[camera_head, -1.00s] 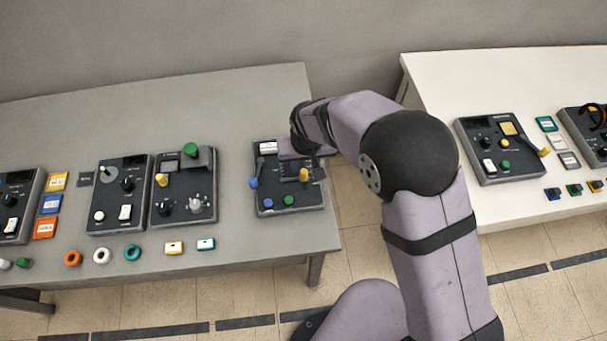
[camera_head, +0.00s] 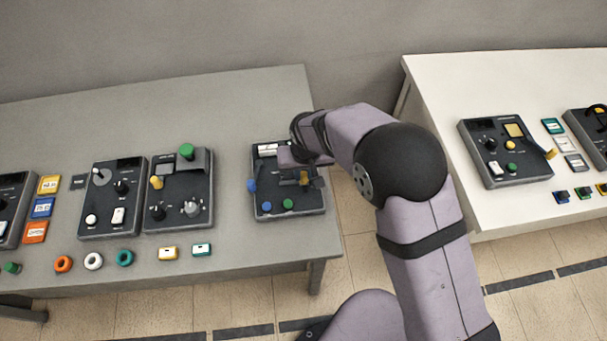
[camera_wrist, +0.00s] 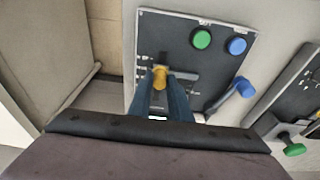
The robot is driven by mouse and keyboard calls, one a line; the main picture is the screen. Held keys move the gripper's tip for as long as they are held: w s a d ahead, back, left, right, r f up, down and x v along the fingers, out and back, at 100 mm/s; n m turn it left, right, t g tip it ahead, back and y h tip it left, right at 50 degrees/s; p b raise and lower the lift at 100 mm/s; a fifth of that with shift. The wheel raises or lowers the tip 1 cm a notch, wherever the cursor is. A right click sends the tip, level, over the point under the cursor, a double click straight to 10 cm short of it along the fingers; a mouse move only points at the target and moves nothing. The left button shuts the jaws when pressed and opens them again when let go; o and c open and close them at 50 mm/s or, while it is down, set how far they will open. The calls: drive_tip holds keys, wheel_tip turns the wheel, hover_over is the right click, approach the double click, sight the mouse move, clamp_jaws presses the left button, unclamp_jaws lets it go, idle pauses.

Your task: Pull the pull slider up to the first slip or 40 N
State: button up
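The panel box (camera_head: 265,207) near the right end of the grey table carries a yellow knob (camera_head: 304,178), which I take for the pull slider's handle. My gripper (camera_wrist: 160,78) points down over the box. In the wrist view its two blue fingers stand on either side of the yellow knob (camera_wrist: 160,72), which fills the gap between their tips. It appears shut on the knob; the exact contact is small and partly hidden. The slider's track is mostly covered by the fingers and wrist.
A blue-ended lever (camera_wrist: 246,89) stands beside the slider; green (camera_wrist: 201,38) and blue (camera_wrist: 237,46) buttons are on the same panel. Another panel with a green knob (camera_head: 187,151) lies to the left. A white table (camera_head: 440,100) stands right, across a gap.

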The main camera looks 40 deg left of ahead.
sight(305, 190)
drive_tip(key=shift+s+d, duration=0.2)
idle(0.5)
drive_tip(key=shift+s+d, duration=0.5)
idle(0.4)
drive_tip(key=o, duration=0.8)
drive_tip(key=shift+r, duration=0.15)
wheel_tip(305, 190, up, 7)
drive_tip(key=p, duration=0.5)
